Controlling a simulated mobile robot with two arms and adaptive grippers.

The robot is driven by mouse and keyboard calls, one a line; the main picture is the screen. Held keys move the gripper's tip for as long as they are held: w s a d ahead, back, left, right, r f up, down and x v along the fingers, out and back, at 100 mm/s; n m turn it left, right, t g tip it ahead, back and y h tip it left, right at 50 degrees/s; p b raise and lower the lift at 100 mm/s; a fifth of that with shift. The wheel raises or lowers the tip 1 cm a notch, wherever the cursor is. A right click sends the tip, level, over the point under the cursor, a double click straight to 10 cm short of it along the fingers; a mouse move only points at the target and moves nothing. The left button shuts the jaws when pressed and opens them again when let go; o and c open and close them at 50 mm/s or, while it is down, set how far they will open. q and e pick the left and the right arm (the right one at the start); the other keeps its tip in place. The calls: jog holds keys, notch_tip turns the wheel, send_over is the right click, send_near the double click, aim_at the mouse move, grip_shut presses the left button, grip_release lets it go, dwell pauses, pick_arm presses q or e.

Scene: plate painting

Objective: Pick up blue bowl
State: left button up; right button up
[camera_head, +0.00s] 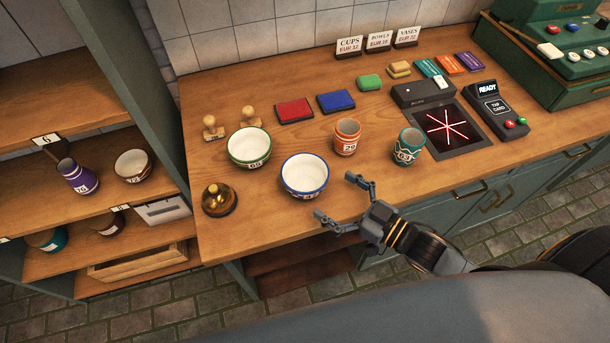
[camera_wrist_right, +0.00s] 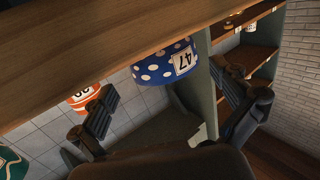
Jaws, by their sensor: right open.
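The blue bowl (camera_head: 305,177) stands upright on the wooden counter. It has a blue rim, a white inside and a number label on its front. In the right wrist view the blue bowl (camera_wrist_right: 167,66) shows white dots and the label 47, upside down, between and beyond the fingers. My right gripper (camera_head: 337,203) is open and empty at the counter's front edge, just right of and in front of the bowl, apart from it. It also shows in the right wrist view (camera_wrist_right: 170,103). My left gripper is in neither view.
A green-rimmed bowl (camera_head: 249,147) stands behind left, a brass bell (camera_head: 219,200) to the left. An orange cup (camera_head: 347,137) and a teal cup (camera_head: 408,146) stand to the right. Stamps, ink pads and a card terminal (camera_head: 497,109) lie farther back. Shelves with pots stand at left.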

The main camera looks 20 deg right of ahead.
aim_at(310, 188)
jog(key=shift+w+a, duration=0.35)
jog(key=shift+w, duration=0.1)
jog(key=shift+w+a+p, duration=0.25)
jog(key=shift+w+p, duration=0.05)
jog(key=shift+w, duration=0.05)
jog(key=p+x, duration=0.1)
jog(key=x, duration=0.3)
jog(key=shift+w+f, duration=0.1)
jog(key=shift+f, duration=0.1)
jog(key=shift+w+a, duration=0.1)
jog(key=shift+a, duration=0.1)
jog(key=shift+d, duration=0.1)
jog(key=shift+c, duration=1.3)
jog(key=c, duration=0.8)
